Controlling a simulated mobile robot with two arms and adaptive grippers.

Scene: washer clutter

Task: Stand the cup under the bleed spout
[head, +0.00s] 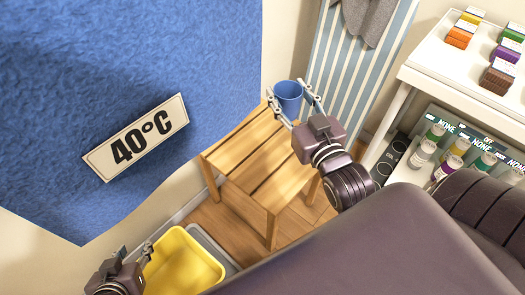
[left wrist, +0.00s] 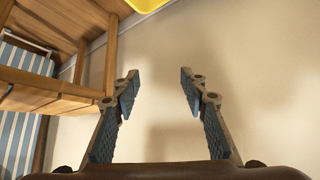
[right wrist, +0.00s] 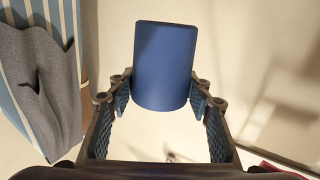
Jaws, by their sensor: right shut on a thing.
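The blue cup (head: 288,97) is in my right gripper (head: 294,104), at the far end of a wooden slatted bench in the head view. In the right wrist view the cup (right wrist: 164,65) fills the space between the two fingertips (right wrist: 163,88), which press on its sides. Its height above the bench cannot be told. My left gripper (head: 135,250) is low at the left of the head view, beside a yellow tub. In the left wrist view its fingers (left wrist: 161,88) stand apart with nothing between them. No bleed spout can be made out in any view.
The slatted bench (head: 262,165) has a bare top. A blue towel (head: 130,70) with a 40°C card hides the left. A white shelf (head: 440,62) with boxes and bottles stands right.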

